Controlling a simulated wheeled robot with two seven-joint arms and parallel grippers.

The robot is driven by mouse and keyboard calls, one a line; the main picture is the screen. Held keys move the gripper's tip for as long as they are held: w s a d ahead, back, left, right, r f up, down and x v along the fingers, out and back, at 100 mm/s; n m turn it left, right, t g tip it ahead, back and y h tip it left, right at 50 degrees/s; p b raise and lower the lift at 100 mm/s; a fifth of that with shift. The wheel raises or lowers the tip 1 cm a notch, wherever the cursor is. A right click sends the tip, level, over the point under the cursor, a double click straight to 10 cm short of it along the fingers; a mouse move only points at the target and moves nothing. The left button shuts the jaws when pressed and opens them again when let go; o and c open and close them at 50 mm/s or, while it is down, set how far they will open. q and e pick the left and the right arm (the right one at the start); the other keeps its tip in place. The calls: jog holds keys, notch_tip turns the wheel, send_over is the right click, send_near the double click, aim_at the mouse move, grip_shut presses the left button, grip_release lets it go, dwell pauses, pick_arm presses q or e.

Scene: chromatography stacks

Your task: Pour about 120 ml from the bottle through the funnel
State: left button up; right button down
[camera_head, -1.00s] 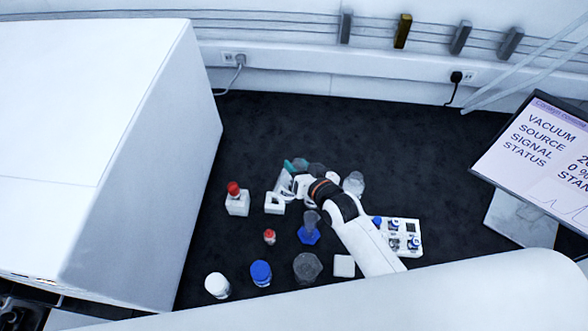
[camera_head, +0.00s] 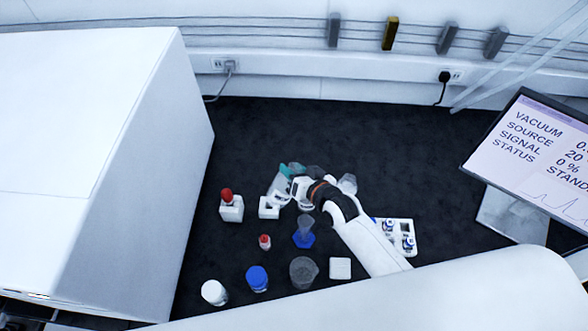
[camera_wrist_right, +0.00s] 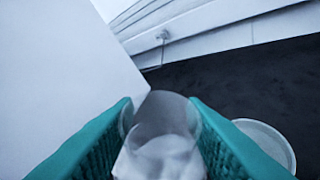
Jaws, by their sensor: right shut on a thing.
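My right gripper (camera_head: 289,176) is at the back of the group of glassware. Its teal fingers show on both sides in the wrist view (camera_wrist_right: 162,112), shut on a clear bottle (camera_wrist_right: 160,135). The bottle also shows in the head view (camera_head: 280,188), tilted and partly hidden by the fingers. A clear round rim (camera_wrist_right: 272,137) lies just right of the right finger; I cannot tell whether it is the funnel. A grey translucent piece (camera_head: 316,170) stands behind my wrist. A clear cone-shaped piece over a blue base (camera_head: 304,238) stands in front. My left gripper is out of view.
A big white cabinet (camera_head: 85,150) bounds the left. A blue-capped bottle (camera_head: 257,278), a white-capped one (camera_head: 214,291), a clear beaker (camera_head: 303,272) and a white block (camera_head: 340,268) stand in front. A white rack (camera_head: 400,236) and monitor (camera_head: 530,145) are at right. The back bench is clear.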

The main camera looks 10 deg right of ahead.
jog(key=shift+f, duration=0.1)
jog(key=shift+w+d+m+b, duration=0.1)
jog(key=shift+d+m+b, duration=0.1)
jog(key=shift+m+b, duration=0.2)
jog(key=shift+f+m+y+b, duration=0.3)
jog(key=shift+m+y+b, duration=0.1)
jog(key=shift+y+b, duration=0.15)
dwell(0.4)
jog(key=shift+d+f+m+y+b, duration=0.1)
jog(key=shift+f+m+y+b, duration=0.25)
jog(key=shift+b, duration=0.35)
jog(key=shift+r, duration=0.1)
